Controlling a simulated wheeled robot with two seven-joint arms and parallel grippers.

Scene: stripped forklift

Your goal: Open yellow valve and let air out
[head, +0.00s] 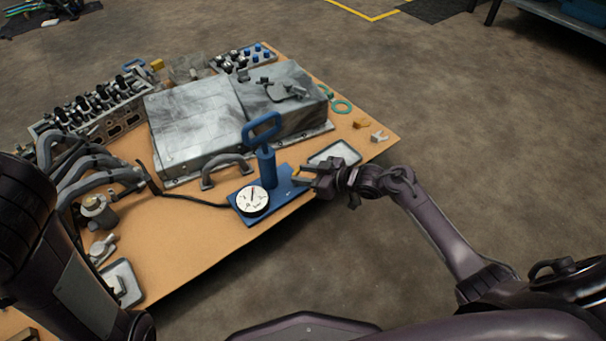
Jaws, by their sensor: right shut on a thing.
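A blue hand pump (267,168) stands upright on a blue base plate near the front edge of the table. A round white pressure gauge (252,200) sits on the plate, left of the pump's foot. The small yellow valve (296,172) shows at the right side of the plate. My right gripper (306,178) reaches in from the right and is shut on the yellow valve; its fingers partly hide it. My left arm comes in from the left, but its gripper is not in view.
The cardboard-brown table (215,245) holds a large grey metal box (235,110), an engine head (95,110), curved manifold pipes (80,165) and a shallow tray (335,154). A black hose (190,198) runs left from the gauge.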

